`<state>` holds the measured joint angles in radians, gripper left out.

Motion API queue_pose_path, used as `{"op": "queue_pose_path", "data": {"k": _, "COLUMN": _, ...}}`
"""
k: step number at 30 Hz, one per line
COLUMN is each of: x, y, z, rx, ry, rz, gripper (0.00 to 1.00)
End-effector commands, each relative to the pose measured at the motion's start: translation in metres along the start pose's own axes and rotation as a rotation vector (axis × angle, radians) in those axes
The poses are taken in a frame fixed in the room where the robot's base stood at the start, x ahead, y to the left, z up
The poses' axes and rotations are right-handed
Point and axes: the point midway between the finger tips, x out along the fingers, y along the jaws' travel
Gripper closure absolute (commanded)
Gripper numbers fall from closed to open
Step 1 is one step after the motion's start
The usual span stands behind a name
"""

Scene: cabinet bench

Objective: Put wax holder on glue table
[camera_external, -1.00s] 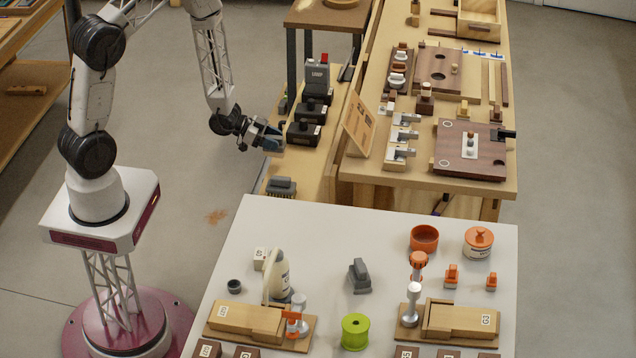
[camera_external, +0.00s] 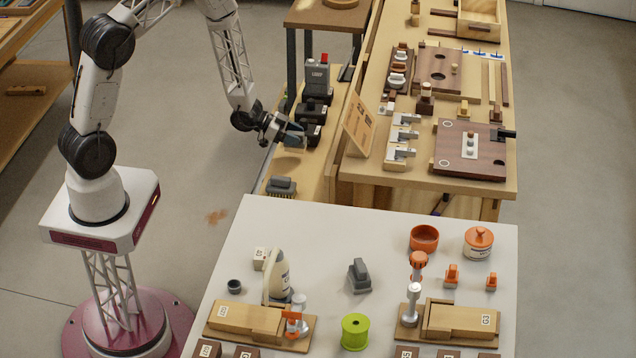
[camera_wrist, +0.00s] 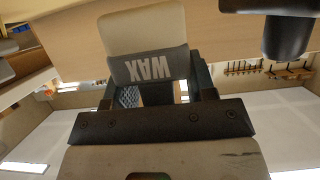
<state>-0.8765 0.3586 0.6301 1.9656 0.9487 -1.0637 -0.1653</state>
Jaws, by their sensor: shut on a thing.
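My gripper (camera_external: 298,135) is at the narrow wooden side shelf in the external view, shut on the wax holder. In the wrist view the wax holder (camera_wrist: 145,35) is a block with the word WAX upside down, and its dark lettered part lies at my gripper's fingers (camera_wrist: 155,88). In the external view it is a small dark block (camera_external: 309,137), partly covered by my gripper. I cannot tell whether it still rests on the shelf. The white table (camera_external: 330,225) in front carries a cream glue bottle (camera_external: 280,275) and appears to be the glue table.
A dark block (camera_external: 313,108) and a grey LOOP-like block (camera_external: 317,78) stand behind on the shelf. A grey brush (camera_external: 281,186) lies in front. The white table holds a grey block (camera_external: 359,275), a green spool (camera_external: 355,332) and an orange bowl (camera_external: 424,238). Its back left is clear.

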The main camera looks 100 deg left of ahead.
Motion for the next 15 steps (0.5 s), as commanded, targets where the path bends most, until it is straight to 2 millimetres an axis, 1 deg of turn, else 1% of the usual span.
{"op": "queue_pose_path", "data": {"k": 9, "x": 0.010, "y": 0.000, "z": 0.023, "rx": -0.001, "ry": -0.001, "rz": 0.000, "gripper": 0.77}}
{"op": "queue_pose_path", "data": {"k": 15, "x": 0.013, "y": 0.000, "z": 0.030, "rx": 0.000, "ry": 0.000, "rz": 0.000, "gripper": 0.77}}
